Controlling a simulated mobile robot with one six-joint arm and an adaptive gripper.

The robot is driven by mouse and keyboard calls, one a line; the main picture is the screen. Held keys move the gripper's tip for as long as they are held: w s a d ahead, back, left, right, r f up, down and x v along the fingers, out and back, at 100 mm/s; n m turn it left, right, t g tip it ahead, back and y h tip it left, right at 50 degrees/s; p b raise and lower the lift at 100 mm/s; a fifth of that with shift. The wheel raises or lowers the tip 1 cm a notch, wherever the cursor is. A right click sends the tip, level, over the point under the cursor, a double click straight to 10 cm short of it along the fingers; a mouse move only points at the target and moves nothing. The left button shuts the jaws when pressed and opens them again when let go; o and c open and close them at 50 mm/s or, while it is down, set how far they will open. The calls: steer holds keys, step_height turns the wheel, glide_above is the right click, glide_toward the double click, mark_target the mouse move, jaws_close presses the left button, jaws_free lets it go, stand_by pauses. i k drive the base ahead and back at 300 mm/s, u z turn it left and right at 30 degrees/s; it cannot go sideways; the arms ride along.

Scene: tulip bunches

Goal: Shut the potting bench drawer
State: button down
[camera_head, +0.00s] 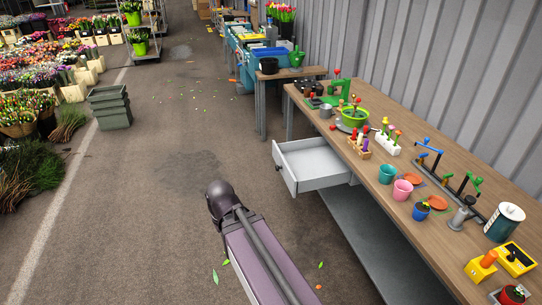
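The potting bench (375,188) has a wooden top and runs along the right side. Its pale grey drawer (283,168) stands pulled out to the left from under the bench top, with its front panel facing left. The inside of the drawer looks empty. My arm shows at the bottom centre as a purple link with a dark rounded joint, in front of the drawer and apart from it in the picture. My gripper is not in view.
A grey lower shelf (375,245) lies under the bench. Stacked green crates (110,106) stand left; the floor between is mostly clear.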

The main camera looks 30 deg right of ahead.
mark_target(308, 164)
steer(key=z, duration=0.1)
steer(key=i, duration=0.75)
steer(key=z, duration=0.7)
steer(key=i, duration=0.4)
steer(key=z, duration=0.2)
